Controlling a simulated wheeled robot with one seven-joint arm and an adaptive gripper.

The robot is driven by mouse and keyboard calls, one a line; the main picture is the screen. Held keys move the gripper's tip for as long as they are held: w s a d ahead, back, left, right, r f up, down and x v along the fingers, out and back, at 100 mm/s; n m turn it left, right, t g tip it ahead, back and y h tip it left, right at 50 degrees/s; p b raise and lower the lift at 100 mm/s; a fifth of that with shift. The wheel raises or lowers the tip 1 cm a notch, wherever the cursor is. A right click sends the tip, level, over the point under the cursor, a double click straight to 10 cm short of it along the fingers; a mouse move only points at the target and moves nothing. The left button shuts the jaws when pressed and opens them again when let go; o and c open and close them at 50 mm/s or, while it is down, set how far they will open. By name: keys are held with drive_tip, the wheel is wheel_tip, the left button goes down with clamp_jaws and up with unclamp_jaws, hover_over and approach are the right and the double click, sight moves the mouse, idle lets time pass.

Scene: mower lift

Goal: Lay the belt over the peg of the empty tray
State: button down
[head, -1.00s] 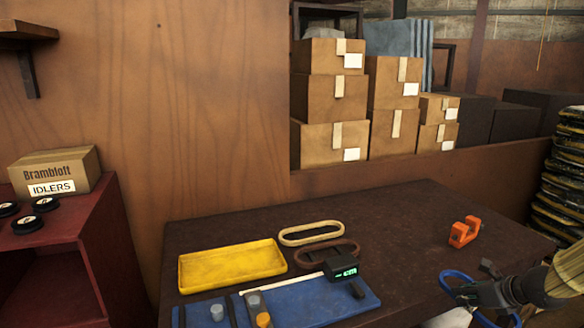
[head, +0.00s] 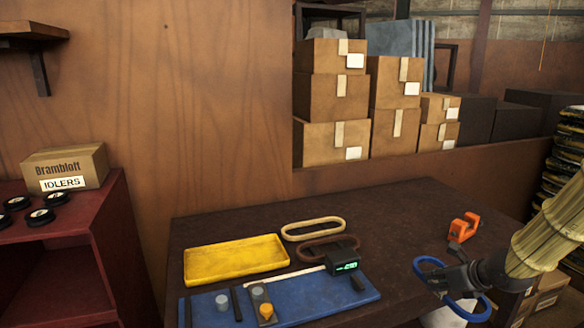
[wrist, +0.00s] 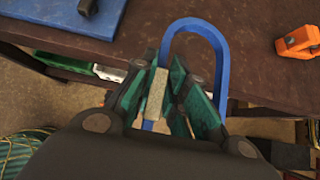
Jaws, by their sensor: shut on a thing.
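My gripper (head: 452,278) is shut on a blue belt (head: 428,263) at the right front edge of the table. In the wrist view the fingers (wrist: 172,88) pinch one side of the belt, and its rounded end (wrist: 195,26) reaches out past them over the table edge. A yellow tray (head: 235,260) lies empty at the left of the table; I cannot make out a peg in it. In front of it is a blue board (head: 318,304) with a grey round peg (head: 222,301) and a grey block with a yellow-orange knob (head: 266,311). My gripper is well right of both.
A cream belt (head: 315,222) and a brown belt (head: 312,243) lie behind the board, near a small display (head: 344,261). An orange tool (head: 464,227) stands at the back right. The table between display and gripper is clear. A red cabinet (head: 75,232) stands left.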

drive_tip(key=s+a, duration=0.1)
drive_tip(key=a, duration=1.9)
drive_tip(key=shift+s, duration=0.25)
idle(0.9)
